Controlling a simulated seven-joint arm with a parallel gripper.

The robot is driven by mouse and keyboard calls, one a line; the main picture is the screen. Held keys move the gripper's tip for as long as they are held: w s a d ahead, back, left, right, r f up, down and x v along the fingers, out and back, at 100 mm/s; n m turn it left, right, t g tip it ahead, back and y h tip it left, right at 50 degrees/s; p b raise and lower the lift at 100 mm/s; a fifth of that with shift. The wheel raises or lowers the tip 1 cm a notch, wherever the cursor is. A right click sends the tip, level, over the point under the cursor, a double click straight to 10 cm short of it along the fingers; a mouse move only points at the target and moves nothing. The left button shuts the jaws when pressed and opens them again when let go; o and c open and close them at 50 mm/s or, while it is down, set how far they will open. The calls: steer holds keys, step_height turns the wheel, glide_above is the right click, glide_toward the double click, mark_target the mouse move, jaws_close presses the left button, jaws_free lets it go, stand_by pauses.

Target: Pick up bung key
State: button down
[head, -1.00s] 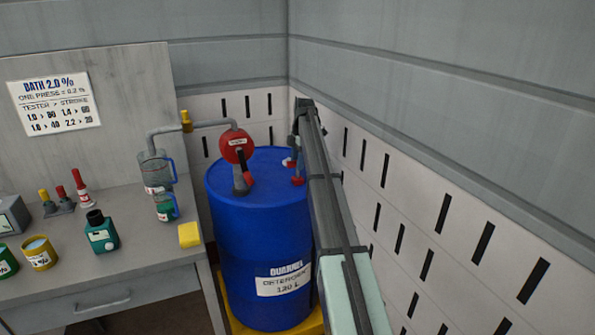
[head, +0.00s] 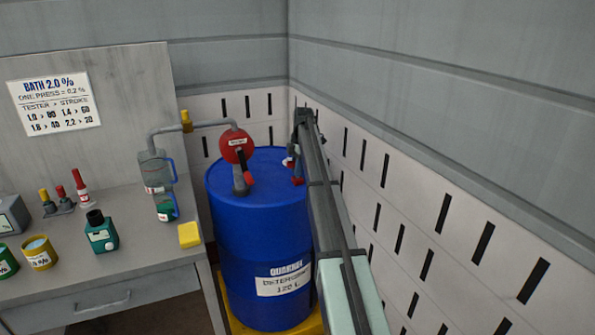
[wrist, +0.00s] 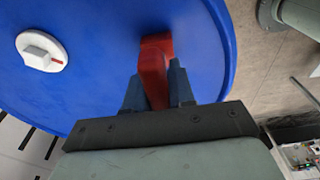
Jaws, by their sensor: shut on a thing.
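The bung key is the red piece (wrist: 154,70) in the wrist view, above the blue drum lid. My gripper (wrist: 158,82) has its two dark fingers on either side of it and is shut on it. In the head view a small red part (head: 298,181) shows at the drum's right rim beside my gripper (head: 294,165), partly hidden by my arm. I cannot tell whether the key touches the lid. A white bung (wrist: 40,50) with a grey square head and a red mark sits in the lid, left of my gripper.
The blue detergent drum (head: 255,230) stands in the corner, close to the slotted right wall (head: 400,215). A red hand pump (head: 237,146) with a pipe rises from its lid. The bench (head: 130,240) at left holds jugs, bottles and a yellow sponge (head: 190,235).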

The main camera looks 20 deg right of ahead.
steer(key=shift+r, duration=0.1)
stand_by(0.4)
step_height(320, 180, up, 8)
steer(key=shift+r, duration=0.45)
steer(key=shift+w+a+r, duration=0.1)
steer(key=shift+w+a, duration=0.15)
steer(key=w+d+n+g, duration=0.1)
steer(key=w+d+n, duration=0.2)
steer(key=w+n, duration=0.7)
steer(key=w, duration=0.5)
steer(key=shift+w+d+h, duration=0.2)
steer(key=shift+d+h, duration=0.1)
steer(key=shift+f, duration=0.2)
